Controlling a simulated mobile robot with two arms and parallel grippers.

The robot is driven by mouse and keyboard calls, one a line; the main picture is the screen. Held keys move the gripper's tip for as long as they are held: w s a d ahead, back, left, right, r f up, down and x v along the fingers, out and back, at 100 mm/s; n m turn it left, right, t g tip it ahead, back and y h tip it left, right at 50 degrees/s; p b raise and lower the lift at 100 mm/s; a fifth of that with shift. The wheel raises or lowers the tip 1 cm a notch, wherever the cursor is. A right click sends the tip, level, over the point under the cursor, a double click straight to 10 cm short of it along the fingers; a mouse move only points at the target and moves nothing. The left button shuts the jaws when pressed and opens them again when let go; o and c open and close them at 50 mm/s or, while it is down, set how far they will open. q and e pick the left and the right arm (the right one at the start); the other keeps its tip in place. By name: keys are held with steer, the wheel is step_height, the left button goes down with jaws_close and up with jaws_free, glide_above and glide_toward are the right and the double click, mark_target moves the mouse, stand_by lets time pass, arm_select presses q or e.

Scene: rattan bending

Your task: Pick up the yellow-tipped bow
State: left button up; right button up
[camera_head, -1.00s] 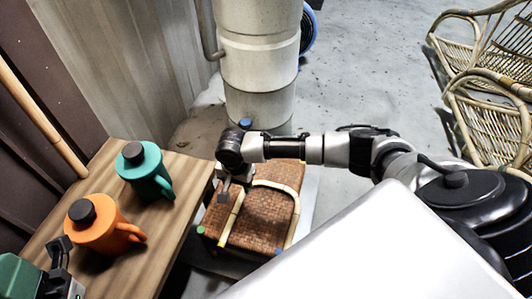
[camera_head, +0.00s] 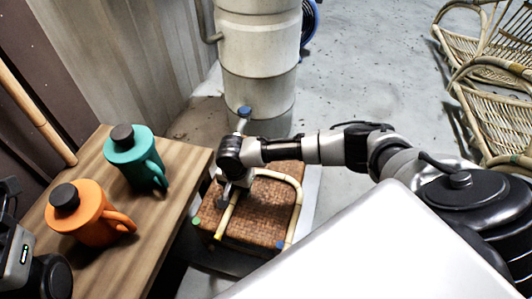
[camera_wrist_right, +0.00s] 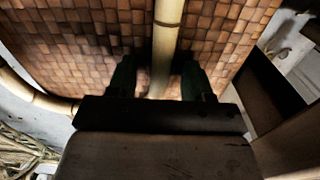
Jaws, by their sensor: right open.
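A pale rattan bow lies on a brown woven stool (camera_head: 250,212). Its yellowish straight stretch (camera_head: 226,220) runs beneath my right gripper, and a curved cane (camera_head: 297,200) bends round to a blue tip (camera_head: 281,245). A green tip (camera_head: 196,221) shows at the left edge; I cannot tell which cane it belongs to. My right gripper (camera_head: 228,200) is open above the stool. In the right wrist view its two dark fingers (camera_wrist_right: 157,80) stand on either side of a pale cane (camera_wrist_right: 167,35). Part of my left gripper (camera_head: 22,255) shows at the left edge; its jaws are unclear.
A wooden table (camera_head: 165,225) at left holds an orange jug (camera_head: 90,222) and a teal jug (camera_head: 130,160). Rattan chairs (camera_head: 490,90) stand at right. Floor between is clear.

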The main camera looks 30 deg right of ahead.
steer(key=shift+c, duration=0.3)
jaws_close()
steer(key=shift+r, duration=0.15)
